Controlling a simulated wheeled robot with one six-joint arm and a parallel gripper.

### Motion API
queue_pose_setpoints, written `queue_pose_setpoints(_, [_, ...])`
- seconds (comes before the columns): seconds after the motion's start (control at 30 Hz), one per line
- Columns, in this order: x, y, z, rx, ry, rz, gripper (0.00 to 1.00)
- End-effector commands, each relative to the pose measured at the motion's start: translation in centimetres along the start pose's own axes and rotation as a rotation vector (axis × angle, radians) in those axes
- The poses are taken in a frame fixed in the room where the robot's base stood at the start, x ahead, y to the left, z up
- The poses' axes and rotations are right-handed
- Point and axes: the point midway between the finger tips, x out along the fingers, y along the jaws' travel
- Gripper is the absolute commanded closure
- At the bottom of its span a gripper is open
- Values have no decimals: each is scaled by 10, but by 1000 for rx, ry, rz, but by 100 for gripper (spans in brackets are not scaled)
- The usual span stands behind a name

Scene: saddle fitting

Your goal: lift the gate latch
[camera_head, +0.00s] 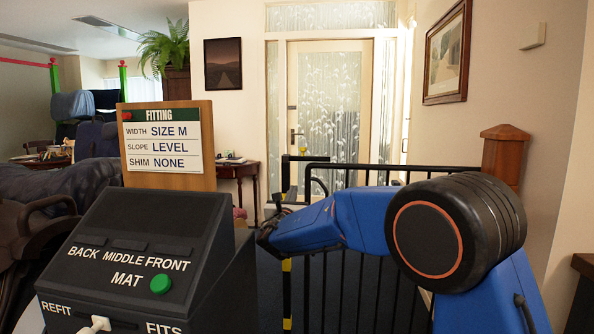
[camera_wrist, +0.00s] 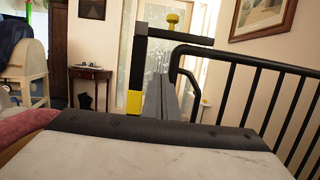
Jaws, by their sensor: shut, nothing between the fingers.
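The gate latch is a yellow knob (camera_head: 304,151) on the top of a black gate frame beyond my arm. In the wrist view the yellow knob (camera_wrist: 172,20) stands on the dark top bar, above and ahead of my fingers. The knob looks seated low on the bar. My gripper (camera_wrist: 160,82) is shut and empty; its grey fingers point forward, below the knob and apart from it. In the head view the dark end of my gripper (camera_head: 268,229) is partly hidden beside the console, left of the gate rails.
A black railing (camera_wrist: 265,85) runs along the right, close to my gripper. A dark console (camera_head: 140,250) with a green button and a FITTING sign (camera_head: 163,141) stand at the left. A wooden side table (camera_wrist: 90,75) and a glazed door (camera_head: 330,110) are farther back.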

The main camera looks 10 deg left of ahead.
Motion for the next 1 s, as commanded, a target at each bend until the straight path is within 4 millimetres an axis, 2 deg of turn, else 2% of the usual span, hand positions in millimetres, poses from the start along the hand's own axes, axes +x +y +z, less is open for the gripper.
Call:
queue_pose_setpoints(0.33, [0,2,0,-3,-2,3,100])
queue_pose_setpoints(0.47, [7,1,0,-2,-2,3,100])
queue_pose_setpoints(0.57, [18,1,0,-2,-3,2,100])
queue_pose_setpoints(1.0, [94,1,0,-1,-3,1,100])
